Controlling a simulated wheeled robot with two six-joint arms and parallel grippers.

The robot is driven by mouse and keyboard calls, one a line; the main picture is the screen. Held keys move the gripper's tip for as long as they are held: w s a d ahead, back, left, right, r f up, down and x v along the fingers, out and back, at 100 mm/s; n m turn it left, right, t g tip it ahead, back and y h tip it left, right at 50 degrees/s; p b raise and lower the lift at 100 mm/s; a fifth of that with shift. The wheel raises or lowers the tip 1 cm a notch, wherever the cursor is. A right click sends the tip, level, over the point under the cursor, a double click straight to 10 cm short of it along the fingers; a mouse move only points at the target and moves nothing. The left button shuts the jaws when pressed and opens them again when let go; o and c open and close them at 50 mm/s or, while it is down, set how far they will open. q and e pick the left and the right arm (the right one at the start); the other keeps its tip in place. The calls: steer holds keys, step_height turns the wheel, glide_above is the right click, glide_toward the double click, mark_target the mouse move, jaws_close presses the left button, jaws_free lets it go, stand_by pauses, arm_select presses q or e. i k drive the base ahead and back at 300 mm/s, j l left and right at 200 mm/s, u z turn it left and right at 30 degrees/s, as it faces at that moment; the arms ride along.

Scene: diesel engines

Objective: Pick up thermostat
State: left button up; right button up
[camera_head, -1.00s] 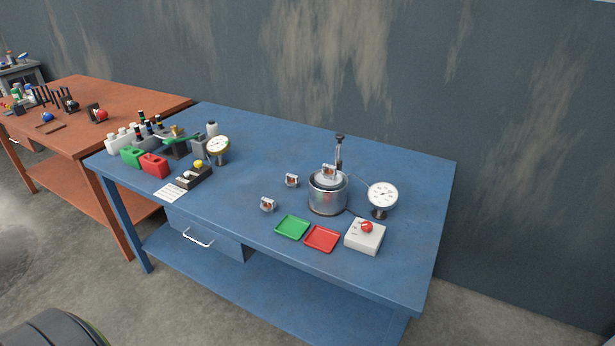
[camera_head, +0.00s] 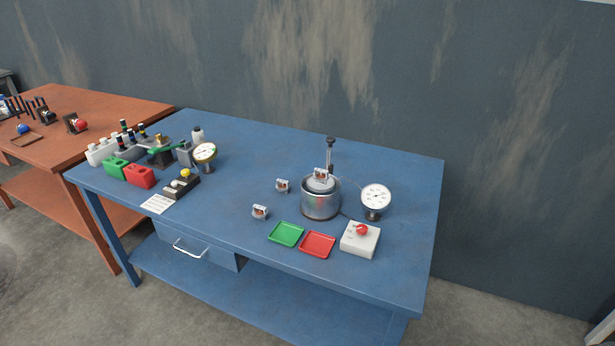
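Several small silvery parts with copper-brown middles look like thermostats. One thermostat (camera_head: 260,212) stands on the blue table left of the green tray. A second thermostat (camera_head: 282,185) stands a little behind it. A third thermostat (camera_head: 320,175) sits at the top of the metal pot (camera_head: 320,200), in front of an upright post. Neither of my grippers shows in the view.
The blue table (camera_head: 240,150) also bears a green tray (camera_head: 286,233), a red tray (camera_head: 318,244), a white box with a red knob (camera_head: 360,239) and a dial gauge (camera_head: 376,197). Bottles, blocks and another gauge (camera_head: 205,153) crowd its left end. An orange table (camera_head: 100,102) stands beyond.

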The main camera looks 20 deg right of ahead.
mark_target(320, 176)
steer(key=i+l+u, duration=0.1)
steer(key=l+u, duration=0.2)
steer(key=l, duration=0.75)
steer(key=l+u, duration=0.25)
steer(key=l, duration=0.8)
